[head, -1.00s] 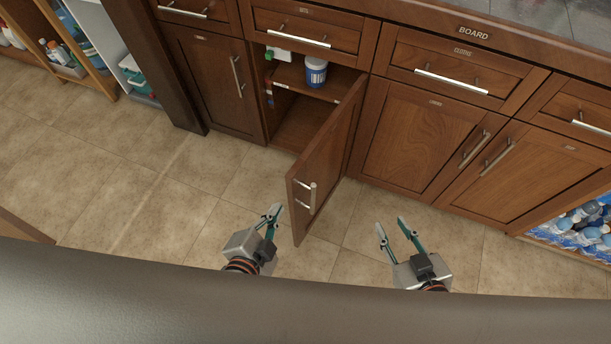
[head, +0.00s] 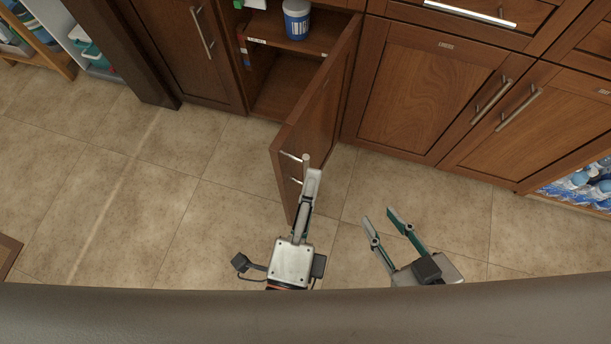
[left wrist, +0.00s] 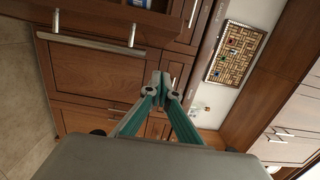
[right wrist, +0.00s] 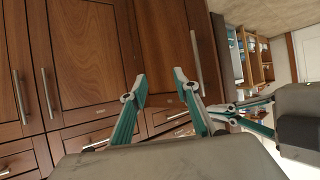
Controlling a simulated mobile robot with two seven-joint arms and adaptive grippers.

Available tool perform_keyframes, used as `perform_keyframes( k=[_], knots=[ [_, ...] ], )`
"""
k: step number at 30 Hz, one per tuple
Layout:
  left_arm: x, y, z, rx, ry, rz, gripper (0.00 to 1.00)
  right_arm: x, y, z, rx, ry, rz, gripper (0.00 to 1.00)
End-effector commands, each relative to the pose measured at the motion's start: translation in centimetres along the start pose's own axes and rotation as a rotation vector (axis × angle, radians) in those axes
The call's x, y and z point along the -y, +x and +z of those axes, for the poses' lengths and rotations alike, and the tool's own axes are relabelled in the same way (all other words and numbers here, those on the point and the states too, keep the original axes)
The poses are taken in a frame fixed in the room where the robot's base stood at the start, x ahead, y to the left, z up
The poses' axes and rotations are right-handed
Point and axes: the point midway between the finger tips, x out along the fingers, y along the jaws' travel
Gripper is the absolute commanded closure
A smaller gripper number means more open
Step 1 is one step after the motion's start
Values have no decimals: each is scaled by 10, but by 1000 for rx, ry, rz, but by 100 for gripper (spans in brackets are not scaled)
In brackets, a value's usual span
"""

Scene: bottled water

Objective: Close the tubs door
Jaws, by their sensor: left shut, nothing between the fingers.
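The wooden cabinet door (head: 322,115) stands wide open in the head view, jutting out from the cabinet (head: 285,90) towards me. Its metal handle (head: 305,165) is near the free edge. My left gripper (head: 313,174) is shut and empty, with its tips right by the handle; I cannot tell whether they touch. The left wrist view shows its closed fingers (left wrist: 160,82). My right gripper (head: 379,215) is open and empty, to the right of the door above the floor. Its spread fingers show in the right wrist view (right wrist: 158,82).
A white and blue tub (head: 297,18) stands on the shelf inside the cabinet. Closed cabinet doors (head: 428,95) are to the right. Bottled water packs (head: 580,188) are at the far right. The tiled floor (head: 150,200) left of the door is clear.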

Motion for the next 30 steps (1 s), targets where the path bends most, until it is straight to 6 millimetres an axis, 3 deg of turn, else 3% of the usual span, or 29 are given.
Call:
perform_keyframes(
  k=[10,18,30],
  knots=[
    [1,67,4,2,1,-2,100,-1,-1,0,2,-5,3,70],
    [0,72,35,1,1,0,100,-4,-2,1,6,-13,7,70],
    [-1,72,40,1,1,2,100,-4,-2,6,18,-16,7,70]
  ],
)
